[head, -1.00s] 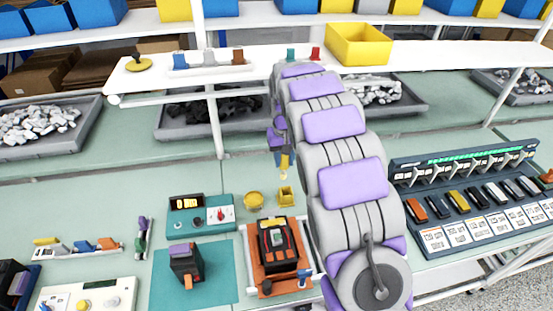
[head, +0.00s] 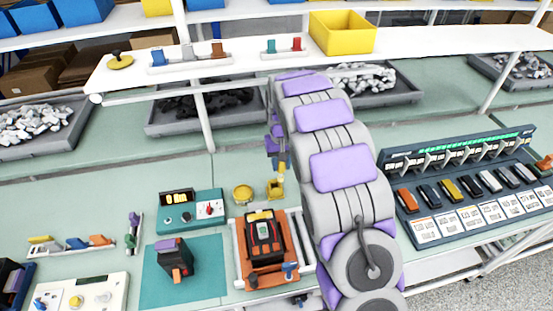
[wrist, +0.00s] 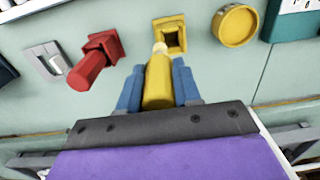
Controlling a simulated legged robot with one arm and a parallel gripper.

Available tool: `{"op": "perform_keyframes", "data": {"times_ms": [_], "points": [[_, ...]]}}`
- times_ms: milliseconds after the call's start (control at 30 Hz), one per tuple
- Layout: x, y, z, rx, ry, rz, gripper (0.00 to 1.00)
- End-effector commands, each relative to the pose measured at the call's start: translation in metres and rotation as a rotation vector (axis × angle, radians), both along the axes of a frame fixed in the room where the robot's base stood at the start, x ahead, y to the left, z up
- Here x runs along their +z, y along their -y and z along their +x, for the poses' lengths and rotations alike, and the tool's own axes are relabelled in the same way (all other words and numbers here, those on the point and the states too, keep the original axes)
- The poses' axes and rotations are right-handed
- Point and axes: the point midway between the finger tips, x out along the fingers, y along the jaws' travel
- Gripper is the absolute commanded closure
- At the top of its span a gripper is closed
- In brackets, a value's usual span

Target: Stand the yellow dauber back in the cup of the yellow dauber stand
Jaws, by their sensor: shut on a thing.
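My gripper (wrist: 158,88) is shut on the yellow dauber (wrist: 158,80), its blue fingers on either side of it. The dauber's pale tip points toward the yellow dauber stand (wrist: 170,42), a square yellow block with a dark cup opening. In the wrist view the tip overlaps the stand's near edge; I cannot tell whether it touches. In the head view the dauber (head: 281,168) shows below my gripper (head: 275,145), close above the stand (head: 275,189). The stand sits on the green bench.
A round yellow pot (wrist: 235,25) sits right of the stand in the wrist view. A red dauber (wrist: 88,70) in a red stand (wrist: 104,44) is on the left. In the head view, a teal meter box (head: 191,210) and an orange-framed device (head: 265,248) are nearby.

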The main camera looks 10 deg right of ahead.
Motion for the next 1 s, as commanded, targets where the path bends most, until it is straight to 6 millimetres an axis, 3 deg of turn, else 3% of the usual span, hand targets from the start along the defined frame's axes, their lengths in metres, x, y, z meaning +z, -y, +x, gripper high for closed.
{"op": "perform_keyframes", "data": {"times_ms": [233,633,1000], "points": [[-0.001,-0.015,0.0,0.004,0.002,-0.013,0.97],[-0.002,0.003,0.0,0.001,0.001,0.004,0.97],[-0.001,-0.003,0.0,0.002,0.002,-0.004,0.97]]}}
